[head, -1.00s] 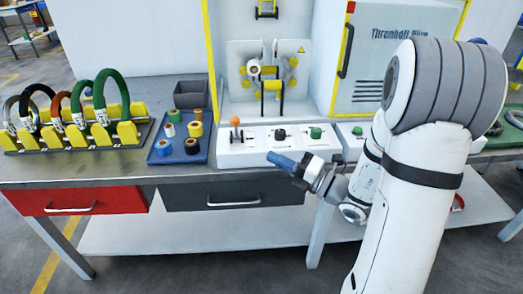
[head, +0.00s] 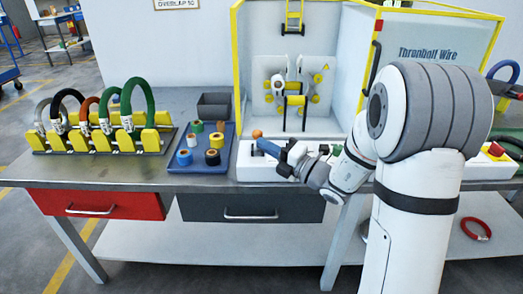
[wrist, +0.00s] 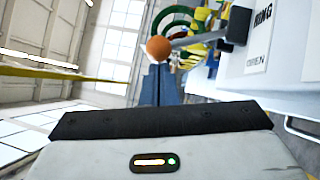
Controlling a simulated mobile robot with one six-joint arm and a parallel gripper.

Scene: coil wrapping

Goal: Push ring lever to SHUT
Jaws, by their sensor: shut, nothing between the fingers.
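The ring lever has an orange ball knob (head: 257,134) and stands at the left end of the white control panel (head: 247,172). In the wrist view its ball (wrist: 158,47) is just beyond my fingertips, on a grey rod running right to a dark mount (wrist: 237,25). My gripper (head: 263,146) has blue fingers, shut and empty, at the knob. It also shows in the wrist view (wrist: 160,82). Whether the fingertips touch the ball I cannot tell. A label by the lever reads RING, with OPEN below it. My gripper hides part of the panel.
A yellow-framed machine (head: 290,85) stands behind the panel. A blue tray (head: 203,150) with several tape rolls lies to the left, and a rack of coils (head: 97,140) further left. A grey bin (head: 213,105) stands behind the tray.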

